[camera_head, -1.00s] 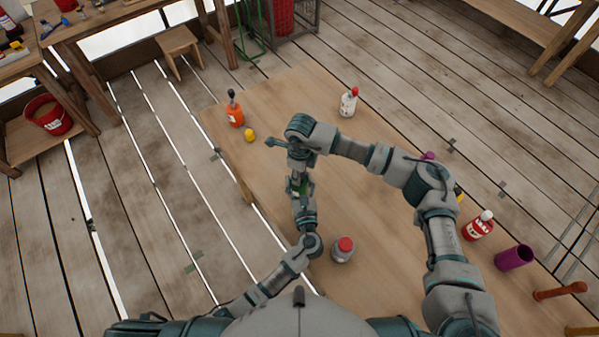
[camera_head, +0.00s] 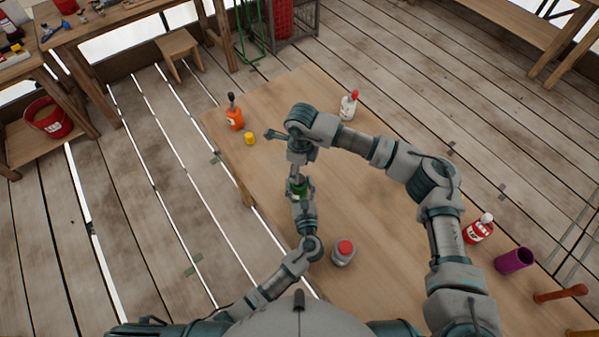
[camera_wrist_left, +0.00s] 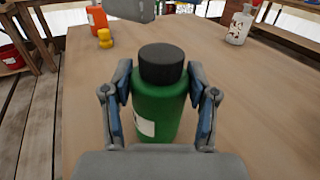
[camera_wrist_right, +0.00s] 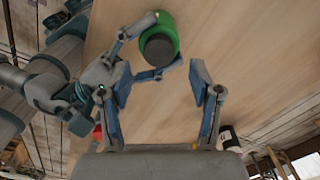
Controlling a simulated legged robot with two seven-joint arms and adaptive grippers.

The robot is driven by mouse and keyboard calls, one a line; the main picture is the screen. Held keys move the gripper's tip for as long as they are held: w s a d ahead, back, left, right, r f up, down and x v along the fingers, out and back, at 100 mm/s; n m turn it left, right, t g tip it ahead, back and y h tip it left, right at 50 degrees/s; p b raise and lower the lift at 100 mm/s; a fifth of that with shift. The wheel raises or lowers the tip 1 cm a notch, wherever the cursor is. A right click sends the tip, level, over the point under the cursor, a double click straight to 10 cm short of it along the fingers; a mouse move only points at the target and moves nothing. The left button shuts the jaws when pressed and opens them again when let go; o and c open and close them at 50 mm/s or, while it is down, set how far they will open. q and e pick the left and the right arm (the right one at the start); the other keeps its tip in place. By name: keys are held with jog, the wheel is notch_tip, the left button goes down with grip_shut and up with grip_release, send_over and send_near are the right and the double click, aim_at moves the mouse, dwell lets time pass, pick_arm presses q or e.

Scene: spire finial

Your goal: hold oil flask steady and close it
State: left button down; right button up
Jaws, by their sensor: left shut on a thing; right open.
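The oil flask is a green bottle (camera_wrist_left: 157,101) with a black cap (camera_wrist_left: 163,63). It stands upright between the fingers of my left gripper (camera_wrist_left: 160,110), which is shut around its body. The cap sits on top of the flask; I cannot tell how tight it is. In the head view a little of the green flask (camera_head: 300,187) shows below my right wrist. My right gripper (camera_wrist_right: 162,84) is open and empty. In the right wrist view the flask (camera_wrist_right: 158,28) is just beyond its fingertips, apart from them.
An orange bottle (camera_head: 234,117) and a yellow piece (camera_head: 249,138) stand on the table's left side. A white bottle (camera_head: 348,106) stands further back. A grey red-capped bottle (camera_head: 343,253) is near me. A red bottle (camera_head: 479,229) and purple cup (camera_head: 515,260) are at right.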

aim_at(299, 188)
jog(key=shift+c, duration=1.3)
jog(key=n, duration=0.2)
jog(key=r+n, duration=0.1)
jog(key=n, duration=0.1)
jog(key=r+n, duration=0.1)
jog(key=n, duration=0.1)
jog(key=shift+n, duration=0.4)
jog(key=n, duration=0.2)
jog(key=r+n, duration=0.1)
jog(key=n, duration=0.2)
jog(key=shift+a+f, duration=0.1)
jog(key=shift+f, duration=3.9)
